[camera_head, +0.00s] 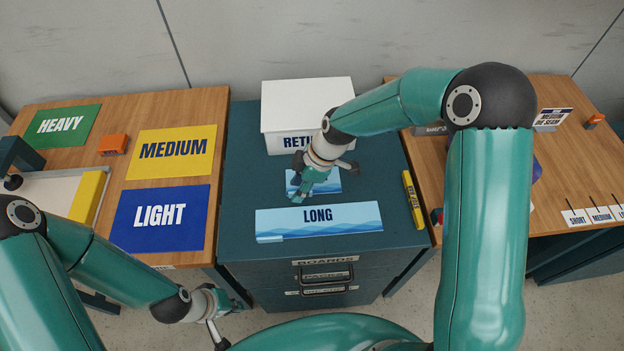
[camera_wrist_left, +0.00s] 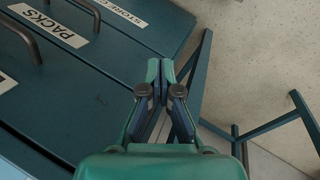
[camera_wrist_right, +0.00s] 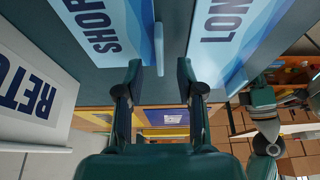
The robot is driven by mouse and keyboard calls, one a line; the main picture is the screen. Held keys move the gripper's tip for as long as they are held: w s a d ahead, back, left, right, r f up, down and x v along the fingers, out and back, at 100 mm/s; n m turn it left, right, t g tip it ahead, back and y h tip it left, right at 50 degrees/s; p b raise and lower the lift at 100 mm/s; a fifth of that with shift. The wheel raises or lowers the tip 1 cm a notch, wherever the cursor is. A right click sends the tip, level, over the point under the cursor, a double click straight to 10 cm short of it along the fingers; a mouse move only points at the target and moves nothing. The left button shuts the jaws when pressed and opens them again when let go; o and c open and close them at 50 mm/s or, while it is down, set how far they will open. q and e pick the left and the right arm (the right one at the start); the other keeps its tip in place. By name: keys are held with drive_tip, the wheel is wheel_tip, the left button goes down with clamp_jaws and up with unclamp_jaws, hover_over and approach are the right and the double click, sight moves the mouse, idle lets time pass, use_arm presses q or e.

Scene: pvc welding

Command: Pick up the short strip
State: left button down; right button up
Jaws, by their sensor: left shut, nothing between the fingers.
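A thin light-blue strip (camera_wrist_right: 159,48), which looks like the short strip, lies along the edge of the blue-and-white SHORT card (camera_wrist_right: 105,28) in the right wrist view. My right gripper (camera_wrist_right: 160,72) is open and empty, with the strip's end between and just beyond its fingertips. In the head view my right gripper (camera_head: 300,192) is over the SHORT card (camera_head: 328,182) on the dark cabinet top and hides much of it; I cannot pick out the strip there. My left gripper (camera_head: 232,302) is low in front of the cabinet; its fingertips (camera_wrist_left: 167,72) are shut with nothing between.
The LONG card (camera_head: 318,218) lies in front of the SHORT card. A white return box (camera_head: 285,110) stands behind, and a yellow marker-like object (camera_head: 413,198) lies to the right. The left table holds HEAVY, MEDIUM and LIGHT mats (camera_head: 160,220). Drawer handles (camera_head: 325,276) project at the front.

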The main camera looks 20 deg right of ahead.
drive_tip(key=shift+a+f, duration=0.2)
drive_tip(key=shift+f, duration=0.4)
drive_tip(key=c, duration=0.7)
clamp_jaws()
drive_tip(key=shift+r, duration=0.2)
